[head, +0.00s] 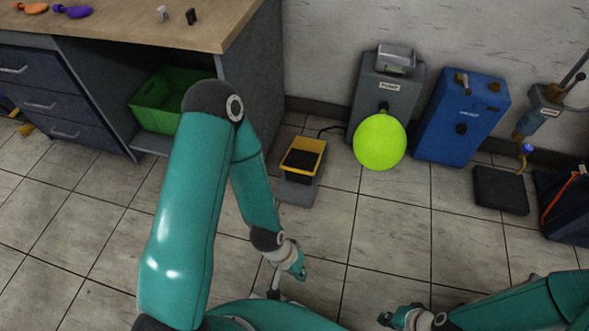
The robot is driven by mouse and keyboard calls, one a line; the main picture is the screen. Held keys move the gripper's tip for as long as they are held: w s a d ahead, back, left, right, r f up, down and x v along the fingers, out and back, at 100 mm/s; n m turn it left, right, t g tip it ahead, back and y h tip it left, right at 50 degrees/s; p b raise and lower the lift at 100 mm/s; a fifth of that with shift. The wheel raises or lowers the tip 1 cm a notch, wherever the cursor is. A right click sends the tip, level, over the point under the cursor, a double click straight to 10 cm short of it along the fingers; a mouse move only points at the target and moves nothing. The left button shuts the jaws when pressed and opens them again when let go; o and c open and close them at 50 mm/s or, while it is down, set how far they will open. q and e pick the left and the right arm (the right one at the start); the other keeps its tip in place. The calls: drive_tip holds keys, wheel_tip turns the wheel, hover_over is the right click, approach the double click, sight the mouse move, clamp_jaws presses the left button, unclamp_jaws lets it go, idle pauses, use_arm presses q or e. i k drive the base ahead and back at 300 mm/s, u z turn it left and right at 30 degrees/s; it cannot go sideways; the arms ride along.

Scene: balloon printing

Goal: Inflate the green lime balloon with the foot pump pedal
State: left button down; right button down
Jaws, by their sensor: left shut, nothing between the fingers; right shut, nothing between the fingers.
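The lime green balloon (380,142) is round and swollen. It sits at the front of a grey pump box (372,78) by the wall, at a dark nozzle. The foot pump pedal (304,158), with a yellow frame and black pad, is on the floor left of the balloon, with a dark hose running toward the pump box. My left gripper (275,283) is shut and empty, below the pedal in the picture and apart from it. My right gripper (386,317) is shut and empty at the bottom edge, far from the balloon.
A blue machine (462,117) stands right of the pump box. Further right are a black floor pad (500,190) and a dark bin (568,207). A wooden workbench (130,20) with a green crate (165,110) below it is at left. The tiled floor in the middle is clear.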

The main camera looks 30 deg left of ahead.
sight(304, 156)
drive_tip(key=k, duration=0.35)
drive_tip(key=u, duration=0.35)
drive_tip(key=i, duration=1.2)
drive_tip(key=z, duration=0.35)
